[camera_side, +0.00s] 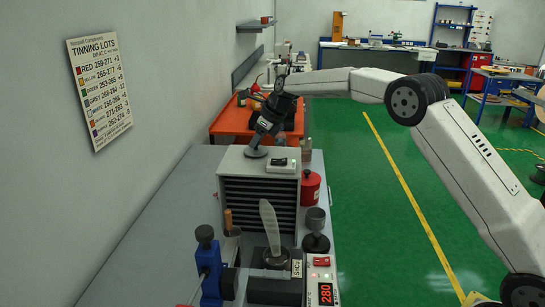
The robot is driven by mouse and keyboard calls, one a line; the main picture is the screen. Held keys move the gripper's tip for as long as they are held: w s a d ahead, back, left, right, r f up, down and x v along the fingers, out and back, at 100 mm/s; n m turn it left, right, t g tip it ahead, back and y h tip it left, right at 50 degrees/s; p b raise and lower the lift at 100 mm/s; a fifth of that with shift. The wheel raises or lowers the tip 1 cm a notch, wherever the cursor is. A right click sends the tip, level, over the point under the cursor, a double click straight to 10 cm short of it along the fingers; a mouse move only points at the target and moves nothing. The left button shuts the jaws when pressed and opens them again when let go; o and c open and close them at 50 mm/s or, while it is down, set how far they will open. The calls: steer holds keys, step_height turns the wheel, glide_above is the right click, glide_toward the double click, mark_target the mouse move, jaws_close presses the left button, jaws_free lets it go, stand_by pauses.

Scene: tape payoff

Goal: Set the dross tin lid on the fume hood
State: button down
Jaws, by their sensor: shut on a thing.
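My gripper (260,140) points down over the fume hood (259,203), a grey box with dark louvres on its front. It is shut on a small dark round piece, which I take to be the dross tin lid (256,153). The lid is over the left part of the hood's pale top. I cannot tell whether it touches the top or hovers just above it. The fingertips are small and dark here, so the grip itself is hard to make out.
A white box with a dark switch (281,165) sits on the hood top, right of the lid. The bench's left side (150,240) is clear.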

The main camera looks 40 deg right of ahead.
steer(key=shift+f, duration=0.15)
jaws_free()
stand_by(0.5)
steer(key=shift+r, duration=3.5)
steer(key=shift+s, duration=0.1)
